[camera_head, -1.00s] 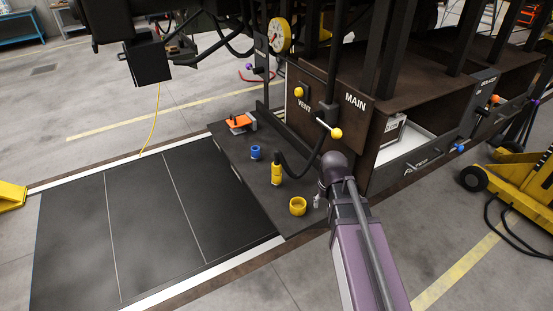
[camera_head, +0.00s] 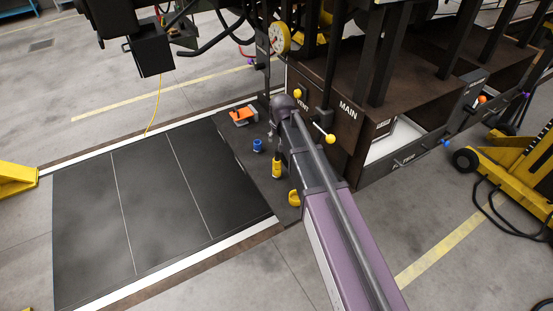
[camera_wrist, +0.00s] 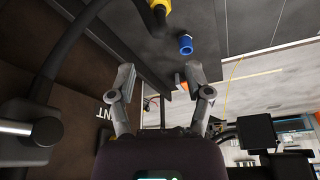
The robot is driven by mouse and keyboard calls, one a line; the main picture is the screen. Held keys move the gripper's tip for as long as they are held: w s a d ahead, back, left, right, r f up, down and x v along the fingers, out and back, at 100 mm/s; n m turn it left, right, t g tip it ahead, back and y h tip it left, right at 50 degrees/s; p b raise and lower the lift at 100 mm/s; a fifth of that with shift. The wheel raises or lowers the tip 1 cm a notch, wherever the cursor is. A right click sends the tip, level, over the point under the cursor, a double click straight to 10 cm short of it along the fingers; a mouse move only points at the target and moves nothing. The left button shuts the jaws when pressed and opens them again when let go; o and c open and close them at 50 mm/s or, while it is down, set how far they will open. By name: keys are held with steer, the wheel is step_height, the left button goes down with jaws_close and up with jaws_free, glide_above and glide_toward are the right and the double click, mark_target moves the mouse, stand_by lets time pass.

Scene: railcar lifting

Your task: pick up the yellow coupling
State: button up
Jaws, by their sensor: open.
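A yellow coupling (camera_head: 277,168), a short upright cylinder with a black top, stands on the dark shelf (camera_head: 240,158). A yellow ring (camera_head: 293,198) sits nearer on the same shelf, partly hidden by my arm. A yellow piece with a black end shows at the top edge of the wrist view (camera_wrist: 160,7); I take it for the coupling. My gripper (camera_wrist: 160,88) is open and empty, its two fingers wide apart. The yellow piece is beyond the fingertips, not between them. In the head view my arm hides most of the gripper.
The MAIN panel (camera_head: 335,115), with a yellow-knobbed lever (camera_head: 330,138), stands close right of my arm. A black hose (camera_wrist: 65,45) passes left in the wrist view.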

mark_target(277, 153)
steer(key=shift+w+a, duration=0.1)
stand_by(0.4)
steer(key=b+x, duration=0.8)
steer(key=shift+f, duration=0.25)
steer(key=shift+w, duration=0.1)
stand_by(0.5)
steer(key=shift+b+x, duration=2.6)
steer(key=shift+w, duration=0.15)
jaws_close()
